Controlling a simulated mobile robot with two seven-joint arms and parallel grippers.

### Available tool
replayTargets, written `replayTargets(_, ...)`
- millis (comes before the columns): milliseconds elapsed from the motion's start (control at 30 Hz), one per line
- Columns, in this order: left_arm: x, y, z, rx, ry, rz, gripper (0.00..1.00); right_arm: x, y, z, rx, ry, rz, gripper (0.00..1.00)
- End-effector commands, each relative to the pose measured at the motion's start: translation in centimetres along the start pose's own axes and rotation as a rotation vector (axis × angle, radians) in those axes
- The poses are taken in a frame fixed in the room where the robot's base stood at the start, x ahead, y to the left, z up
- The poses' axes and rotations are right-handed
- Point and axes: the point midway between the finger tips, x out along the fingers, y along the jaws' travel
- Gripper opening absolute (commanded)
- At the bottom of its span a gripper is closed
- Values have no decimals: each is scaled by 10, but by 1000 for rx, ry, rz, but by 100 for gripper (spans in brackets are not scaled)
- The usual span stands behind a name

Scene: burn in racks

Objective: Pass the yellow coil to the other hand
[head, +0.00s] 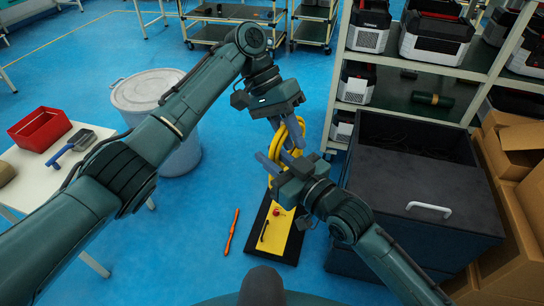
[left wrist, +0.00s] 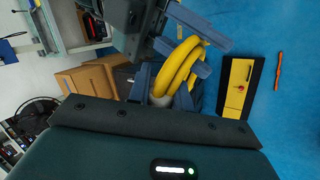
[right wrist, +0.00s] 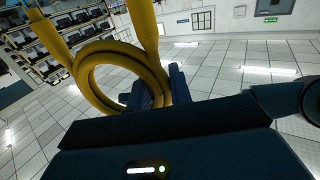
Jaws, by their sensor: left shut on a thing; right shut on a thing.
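The yellow coil (head: 299,132) hangs in the air between my two grippers, in front of the shelf. My left gripper (head: 287,127) comes from above and is shut on the coil. My right gripper (head: 275,163) comes from below right and is shut on it too. In the left wrist view the coil's bent loops (left wrist: 181,66) lie between my left fingers, with my right fingers close across them. In the right wrist view the coil shows as a round ring (right wrist: 84,84) with two thick strands rising from it. The arms hide part of the coil in the head view.
A dark bin with a white handle (head: 428,210) stands right of my right gripper. A yellow panel on a black base (head: 276,240) and an orange stick (head: 231,232) lie on the floor below. A grey barrel (head: 178,160) and a table with a red tray (head: 40,128) are left.

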Motion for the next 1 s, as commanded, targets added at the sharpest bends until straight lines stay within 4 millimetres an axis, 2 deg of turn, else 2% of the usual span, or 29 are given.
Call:
replayTargets(33,-1,1,-1,3,6,1,0,0,-3,0,2,1,-6,10)
replayTargets(133,-1,1,-2,3,8,1,0,0,-4,0,3,1,-7,1)
replayTargets(233,-1,1,-2,3,9,1,0,0,-4,0,3,2,-8,0)
replayTargets(267,-1,1,-2,3,9,0,23,0,-4,-1,2,4,-8,0)
replayTargets(533,-1,0,-1,2,6,0,45,0,-3,-1,1,3,-5,0)
replayTargets(833,-4,0,-1,1,5,-1,46,0,-2,-1,1,3,-4,0)
replayTargets(1000,-26,0,-1,0,8,-2,46,0,-2,-1,1,3,-4,0)
